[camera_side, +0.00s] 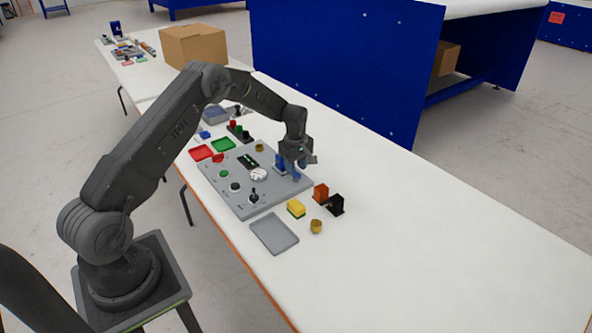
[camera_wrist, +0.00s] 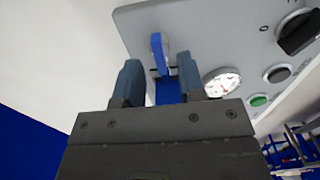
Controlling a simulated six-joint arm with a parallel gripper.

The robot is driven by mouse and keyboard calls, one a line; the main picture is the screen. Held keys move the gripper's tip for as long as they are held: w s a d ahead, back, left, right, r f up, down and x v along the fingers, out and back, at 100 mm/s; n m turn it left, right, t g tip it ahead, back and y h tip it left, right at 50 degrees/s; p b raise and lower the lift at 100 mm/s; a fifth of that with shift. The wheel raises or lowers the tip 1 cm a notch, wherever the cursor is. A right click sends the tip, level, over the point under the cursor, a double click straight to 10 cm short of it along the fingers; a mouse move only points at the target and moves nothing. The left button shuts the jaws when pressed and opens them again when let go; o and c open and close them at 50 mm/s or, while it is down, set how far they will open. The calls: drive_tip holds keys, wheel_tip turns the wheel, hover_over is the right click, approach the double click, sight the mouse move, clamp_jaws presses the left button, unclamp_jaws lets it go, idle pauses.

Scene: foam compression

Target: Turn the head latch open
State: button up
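A blue latch device (camera_side: 281,163) stands on the right part of the grey panel (camera_side: 240,200). In the wrist view its blue upright lever (camera_wrist: 158,50) shows beyond my fingertips, and a blue body (camera_wrist: 167,92) shows between my fingers. My gripper (camera_side: 300,164) is above and at the device in the side view, hiding part of it. In the wrist view my gripper (camera_wrist: 159,68) is open. There is a visible gap between the left finger and the blue body; the right finger looks close to it, and I cannot tell if it touches.
The panel also carries a white dial (camera_side: 259,175), a green button (camera_side: 224,174) and a black knob (camera_wrist: 300,32). The table's right side is clear.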

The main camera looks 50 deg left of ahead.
drive_tip(key=shift+f, duration=0.9)
clamp_jaws()
